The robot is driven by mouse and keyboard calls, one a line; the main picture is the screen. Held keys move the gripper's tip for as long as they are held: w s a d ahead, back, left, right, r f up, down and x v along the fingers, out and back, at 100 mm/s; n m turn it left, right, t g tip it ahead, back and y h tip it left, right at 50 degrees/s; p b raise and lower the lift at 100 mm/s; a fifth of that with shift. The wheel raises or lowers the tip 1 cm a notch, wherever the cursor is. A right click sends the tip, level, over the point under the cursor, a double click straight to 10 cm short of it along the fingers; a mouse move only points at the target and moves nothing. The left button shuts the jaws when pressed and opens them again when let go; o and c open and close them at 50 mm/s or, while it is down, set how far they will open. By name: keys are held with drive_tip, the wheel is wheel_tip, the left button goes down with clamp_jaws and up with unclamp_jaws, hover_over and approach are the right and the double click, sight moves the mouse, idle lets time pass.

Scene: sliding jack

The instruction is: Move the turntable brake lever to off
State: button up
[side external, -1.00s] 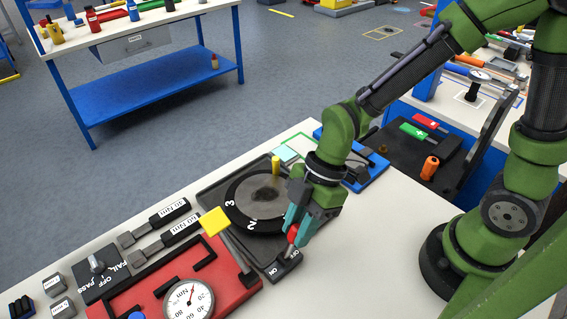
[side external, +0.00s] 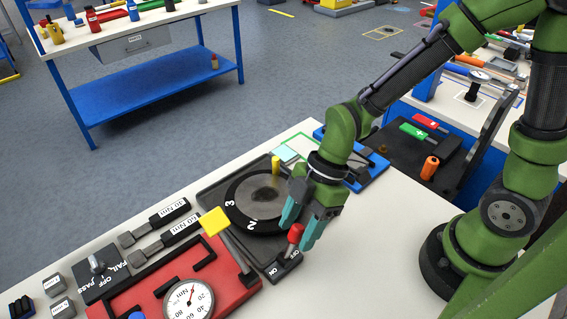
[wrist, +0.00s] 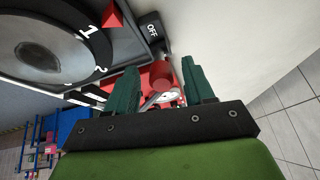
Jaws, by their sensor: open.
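The brake lever has a red knob (side external: 295,232) on a short shaft over a dark base (side external: 284,267) beside the turntable (side external: 250,205). An ON label shows at the base's near left end in the side view. In that view the lever leans up and to the right, away from this label. My gripper (side external: 298,235) is open, its teal fingers apart on either side of the knob. In the wrist view the red knob (wrist: 161,75) shows between the fingers, with gaps on both sides. The OFF label (wrist: 152,30) shows beyond it.
A red fixture (side external: 215,285) with a dial gauge (side external: 188,301) and a yellow-topped post (side external: 215,221) stands left of the lever. A yellow peg (side external: 276,166) stands at the turntable's far edge. The white bench top (side external: 390,235) is clear to the right.

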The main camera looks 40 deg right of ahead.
drive_tip(key=v, duration=1.7)
drive_tip(key=shift+w+f, duration=0.1)
drive_tip(key=d+r+m+t+h, duration=0.1)
drive_tip(key=d+m+t, duration=0.2)
drive_tip(key=m, duration=0.7)
drive_tip(key=s+d+r+m+t+h, duration=0.1)
drive_tip(key=d+m+t+h, duration=0.1)
drive_tip(key=d+m+t, duration=0.2)
drive_tip(key=d+m, duration=0.3)
drive_tip(key=m, duration=0.3)
drive_tip(key=shift+s+d+h, duration=0.2)
drive_tip(key=shift+s+h, duration=0.1)
